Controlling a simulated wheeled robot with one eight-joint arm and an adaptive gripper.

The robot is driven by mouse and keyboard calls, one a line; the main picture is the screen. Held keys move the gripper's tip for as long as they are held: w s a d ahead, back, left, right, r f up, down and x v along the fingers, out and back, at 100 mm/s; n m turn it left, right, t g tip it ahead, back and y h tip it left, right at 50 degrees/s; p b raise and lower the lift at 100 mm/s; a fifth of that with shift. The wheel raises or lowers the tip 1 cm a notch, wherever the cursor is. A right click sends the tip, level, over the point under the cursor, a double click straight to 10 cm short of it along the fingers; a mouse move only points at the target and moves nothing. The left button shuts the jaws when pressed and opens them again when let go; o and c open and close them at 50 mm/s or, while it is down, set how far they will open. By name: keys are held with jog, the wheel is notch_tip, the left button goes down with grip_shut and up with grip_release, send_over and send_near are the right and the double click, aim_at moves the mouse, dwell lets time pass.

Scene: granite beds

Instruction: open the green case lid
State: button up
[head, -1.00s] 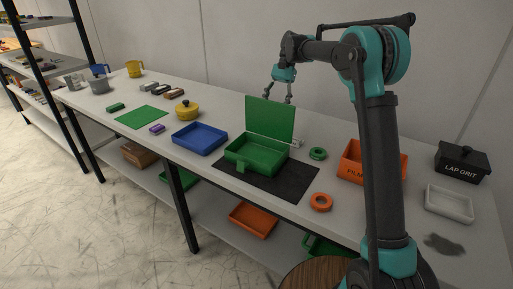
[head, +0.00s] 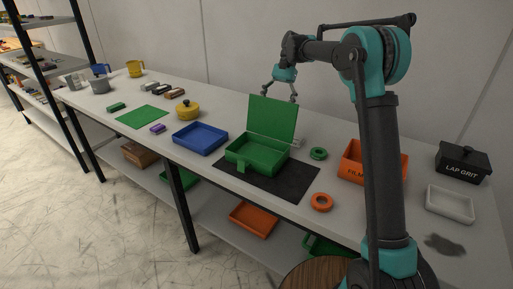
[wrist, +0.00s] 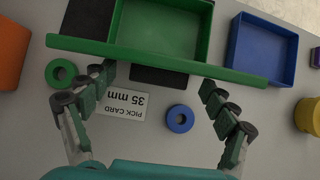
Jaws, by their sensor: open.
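The green case (head: 252,158) sits on a dark mat (head: 290,180) on the bench, and its lid (head: 272,119) stands up at the back edge, leaning slightly backward. The inside of the case is exposed and looks empty. In the wrist view the case (wrist: 165,28) is at the top, with the lid (wrist: 155,58) seen as a long green edge. My gripper (head: 279,97) is above and behind the lid, open and empty. In the wrist view its fingers (wrist: 158,82) are spread wide, their tips just short of the lid edge; contact cannot be told.
A white card (wrist: 126,103) and a blue ring (wrist: 180,118) lie between my fingers in the wrist view. A green ring (head: 319,153), an orange ring (head: 321,202) and an orange bin (head: 358,165) are to the right. A blue tray (head: 200,138) is left.

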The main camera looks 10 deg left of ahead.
jog(key=shift+r, duration=0.1)
dwell(0.4)
jog(key=v, duration=0.7)
jog(key=shift+s+r, duration=0.25)
jog(key=shift+r, duration=0.3)
jog(key=shift+a, duration=0.1)
notch_tip(320, 180, up, 10)
dwell(0.7)
jog(key=shift+s, duration=0.1)
